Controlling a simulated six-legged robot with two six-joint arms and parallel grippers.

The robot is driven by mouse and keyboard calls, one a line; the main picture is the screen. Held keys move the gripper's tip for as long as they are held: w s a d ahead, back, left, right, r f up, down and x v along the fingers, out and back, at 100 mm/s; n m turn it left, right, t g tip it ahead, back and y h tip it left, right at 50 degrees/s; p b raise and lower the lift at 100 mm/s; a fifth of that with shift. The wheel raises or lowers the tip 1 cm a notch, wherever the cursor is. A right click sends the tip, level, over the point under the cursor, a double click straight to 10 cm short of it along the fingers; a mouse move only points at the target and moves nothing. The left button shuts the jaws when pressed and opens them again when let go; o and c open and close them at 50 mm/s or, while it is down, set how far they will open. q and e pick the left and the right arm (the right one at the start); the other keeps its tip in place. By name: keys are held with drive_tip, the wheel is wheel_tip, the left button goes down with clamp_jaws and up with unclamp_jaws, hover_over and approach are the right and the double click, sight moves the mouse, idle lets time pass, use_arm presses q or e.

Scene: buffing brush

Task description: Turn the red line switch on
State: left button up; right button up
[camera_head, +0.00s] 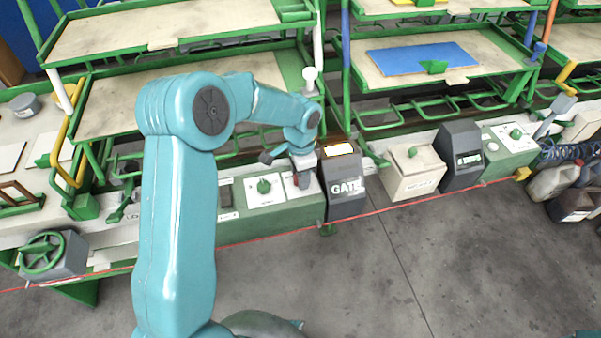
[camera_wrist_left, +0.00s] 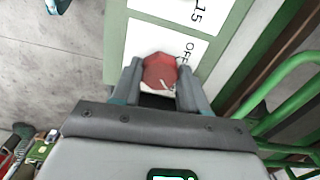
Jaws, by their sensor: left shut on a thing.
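The red line switch (camera_wrist_left: 160,71) is a red knob on a white label plate (camera_wrist_left: 143,40) with "OFF" lettering partly visible. My right gripper is in neither view.
A dark box marked "GATE" (camera_head: 346,185) stands close to the right of the switch. A plate with a green knob (camera_head: 264,186) is to its left. Green-framed shelves (camera_head: 420,60) rise behind the panel. The grey floor (camera_head: 400,270) in front is clear.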

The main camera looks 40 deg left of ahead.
use_arm(q)
drive_tip(key=shift+w+r, duration=0.1)
drive_tip(key=o, duration=1.1)
drive_tip(key=shift+c, duration=0.2)
wheel_tip(320, 180, up, 16)
drive_tip(key=shift+r, duration=0.15)
